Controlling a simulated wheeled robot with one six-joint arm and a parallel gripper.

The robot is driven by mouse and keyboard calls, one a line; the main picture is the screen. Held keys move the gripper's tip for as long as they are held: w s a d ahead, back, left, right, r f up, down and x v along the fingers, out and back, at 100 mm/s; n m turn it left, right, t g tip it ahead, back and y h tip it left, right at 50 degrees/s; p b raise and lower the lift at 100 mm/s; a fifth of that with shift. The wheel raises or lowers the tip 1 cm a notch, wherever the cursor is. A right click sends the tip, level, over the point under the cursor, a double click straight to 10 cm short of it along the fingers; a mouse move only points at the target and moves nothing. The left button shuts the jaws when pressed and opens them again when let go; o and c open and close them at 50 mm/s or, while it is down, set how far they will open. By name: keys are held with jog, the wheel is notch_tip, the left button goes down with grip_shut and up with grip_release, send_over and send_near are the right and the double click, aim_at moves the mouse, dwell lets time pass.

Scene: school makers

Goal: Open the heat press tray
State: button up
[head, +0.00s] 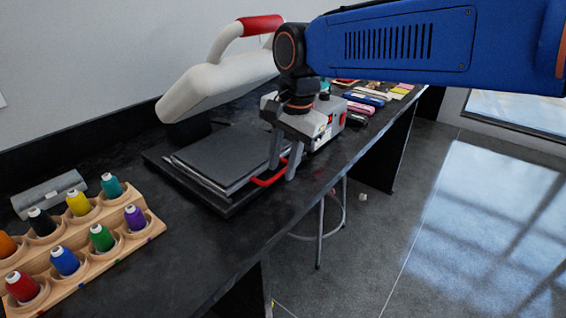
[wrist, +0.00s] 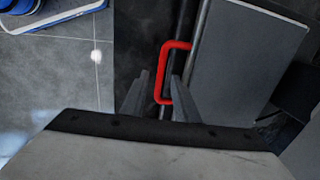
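The heat press stands on the black bench with its white upper part (head: 215,85) raised and its red lever handle (head: 262,25) up. Its flat grey tray (head: 220,157) lies over the black base and also shows in the wrist view (wrist: 240,60). The tray's red pull handle (head: 270,180) sticks out at the front edge and is seen as a red loop in the wrist view (wrist: 164,70). My gripper (head: 283,172) is at this handle, fingers pointing down. In the wrist view its fingers (wrist: 158,95) are apart, with the lower end of the handle between them. I cannot tell whether they touch it.
A wooden rack (head: 95,250) with several coloured thread spools stands at the left of the bench. A grey control box (head: 325,120) and several small items stand beyond the press. A stool (head: 322,225) is under the bench. The floor (head: 450,230) to the right is clear.

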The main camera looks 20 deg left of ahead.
grip_shut()
jog(key=s+d, duration=0.3)
jog(key=d, duration=0.4)
jog(key=s+d, duration=0.3)
jog(key=d, duration=0.4)
jog(key=shift+d, duration=0.3)
grip_release()
jog(key=s+d+r, duration=0.1)
jog(key=d+r, duration=0.2)
jog(key=r, duration=1.4)
jog(key=shift+s, duration=0.1)
